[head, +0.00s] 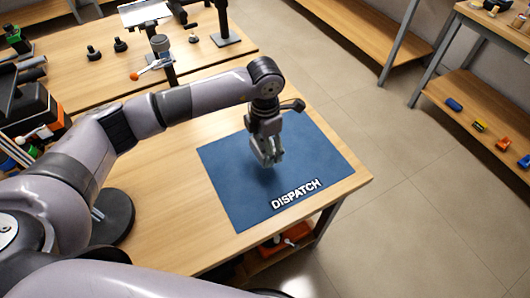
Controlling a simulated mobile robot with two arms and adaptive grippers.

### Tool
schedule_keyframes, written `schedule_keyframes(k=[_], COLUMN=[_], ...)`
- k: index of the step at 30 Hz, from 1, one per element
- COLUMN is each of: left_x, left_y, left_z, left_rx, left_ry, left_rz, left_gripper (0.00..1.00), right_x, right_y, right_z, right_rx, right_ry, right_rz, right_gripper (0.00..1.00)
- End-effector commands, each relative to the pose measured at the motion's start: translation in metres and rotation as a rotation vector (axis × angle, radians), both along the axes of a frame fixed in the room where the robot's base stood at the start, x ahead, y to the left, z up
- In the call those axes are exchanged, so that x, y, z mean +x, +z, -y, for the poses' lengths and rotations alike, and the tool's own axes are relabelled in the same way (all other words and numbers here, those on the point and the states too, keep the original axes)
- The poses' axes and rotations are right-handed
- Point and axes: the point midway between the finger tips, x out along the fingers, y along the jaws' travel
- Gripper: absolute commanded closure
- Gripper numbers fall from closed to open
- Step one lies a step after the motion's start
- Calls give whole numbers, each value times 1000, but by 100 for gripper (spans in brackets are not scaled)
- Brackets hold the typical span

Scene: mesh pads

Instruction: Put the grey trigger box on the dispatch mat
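The blue dispatch mat (225,165) lies on the near wooden table, with white "DISPATCH" lettering along its front edge. My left gripper (270,161) points down over the middle of the mat and casts a shadow on it. Its fingers are small and grey, and I cannot tell whether they are open, shut or around something. I cannot make out the grey trigger box; a grey thing between the fingers would be hard to tell apart from them. My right gripper is out of view.
The near table (160,220) has clear wood left of the mat. A far table (75,75) carries black knobs, a stand and an orange-tipped tool (140,74). Dark bins stand at the left edge. Shelves with small coloured items (479,126) are at the right, across open floor.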

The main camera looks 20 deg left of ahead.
Motion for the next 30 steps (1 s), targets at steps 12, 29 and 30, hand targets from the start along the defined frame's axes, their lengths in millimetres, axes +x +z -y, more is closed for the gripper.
schedule_keyframes(k=[12,29,30], left_x=[0,0,0], left_y=[-44,-53,-53], left_z=[0,0,0], left_rx=[-1,1,1], left_ry=[1,0,0], left_rz=[-2,1,1], left_gripper=[66,20,18], right_x=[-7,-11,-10], right_y=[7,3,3], right_z=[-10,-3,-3], right_rx=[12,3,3], right_ry=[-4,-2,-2], right_rz=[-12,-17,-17], right_gripper=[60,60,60])
